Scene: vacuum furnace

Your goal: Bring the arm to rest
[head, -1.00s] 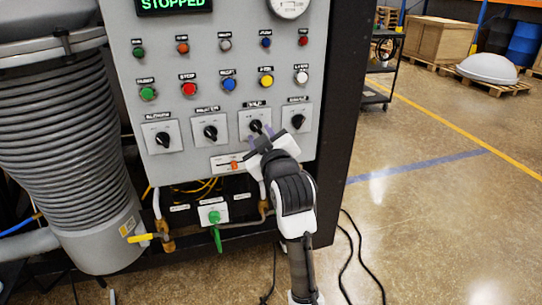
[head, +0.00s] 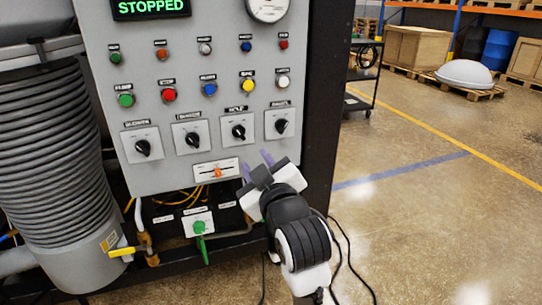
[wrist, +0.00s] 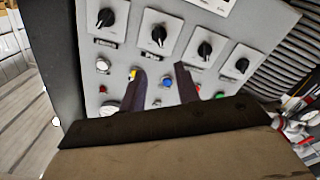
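My gripper (head: 257,166) is in front of the lower right part of the grey control panel (head: 240,50), below the row of black rotary knobs. In the wrist view its two dark fingers (wrist: 162,82) stand apart with nothing between them. The third knob from the left (head: 239,132) is fully visible above the fingertips, and the gripper is clear of it. My arm comes up from the bottom of the head view.
The panel has coloured buttons, a STOPPED display (head: 150,8), an orange slider (head: 217,173) and a green-handled valve (head: 199,227) below. A ribbed grey column (head: 50,160) stands at left. Cables lie on the floor. Open floor (head: 440,220) lies to the right.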

